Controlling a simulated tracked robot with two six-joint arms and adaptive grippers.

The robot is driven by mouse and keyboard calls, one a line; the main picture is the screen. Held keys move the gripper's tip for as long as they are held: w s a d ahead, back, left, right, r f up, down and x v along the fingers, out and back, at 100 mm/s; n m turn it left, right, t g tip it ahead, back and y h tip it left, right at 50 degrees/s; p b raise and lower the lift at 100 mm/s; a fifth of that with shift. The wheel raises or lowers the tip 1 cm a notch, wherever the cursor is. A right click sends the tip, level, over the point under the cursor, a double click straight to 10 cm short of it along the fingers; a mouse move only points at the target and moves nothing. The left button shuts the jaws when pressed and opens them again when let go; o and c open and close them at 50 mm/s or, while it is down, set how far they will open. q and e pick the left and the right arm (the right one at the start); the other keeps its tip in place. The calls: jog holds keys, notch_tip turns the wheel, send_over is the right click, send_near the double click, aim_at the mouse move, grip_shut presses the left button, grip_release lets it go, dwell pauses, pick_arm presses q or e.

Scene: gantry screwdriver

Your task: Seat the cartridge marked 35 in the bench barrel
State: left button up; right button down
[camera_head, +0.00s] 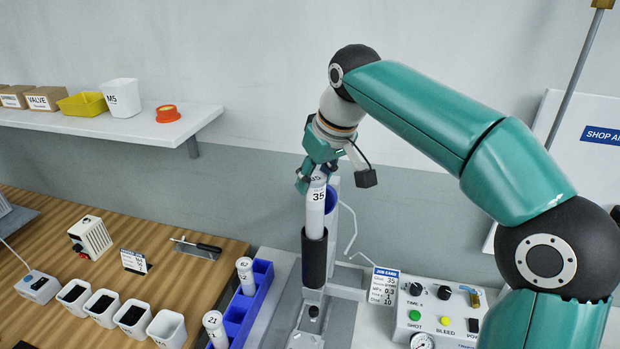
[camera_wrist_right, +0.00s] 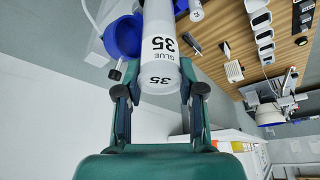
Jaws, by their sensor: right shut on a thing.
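The white cartridge marked 35 (camera_head: 318,205) stands upright in line with the dark bench barrel (camera_head: 315,257). Its lower end meets the barrel's top; I cannot tell how far inside it is. My right gripper (camera_head: 312,180) is shut on the cartridge near its top end. In the right wrist view the cartridge (camera_wrist_right: 160,45) lies between the two fingers of my right gripper (camera_wrist_right: 160,97), with "GLUE 35" readable on its side and 35 on its end. My left gripper is not in view.
A blue rack (camera_head: 240,312) holds white cartridges, one marked 62 (camera_head: 245,275) and one 21 (camera_head: 215,328). A control box (camera_head: 437,318) and job card (camera_head: 384,286) stand right of the barrel. A blue round part (camera_head: 332,200) is close behind the cartridge.

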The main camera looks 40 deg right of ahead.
aim_at(314, 221)
jog(key=shift+f+b, duration=4.05)
jog(key=shift+f, duration=1.15)
jog(key=c, duration=0.6)
grip_release()
jog(key=shift+c, duration=0.2)
jog(key=v, duration=1.1)
jog(key=shift+s+r, duration=0.2)
jog(key=shift+r, duration=0.15)
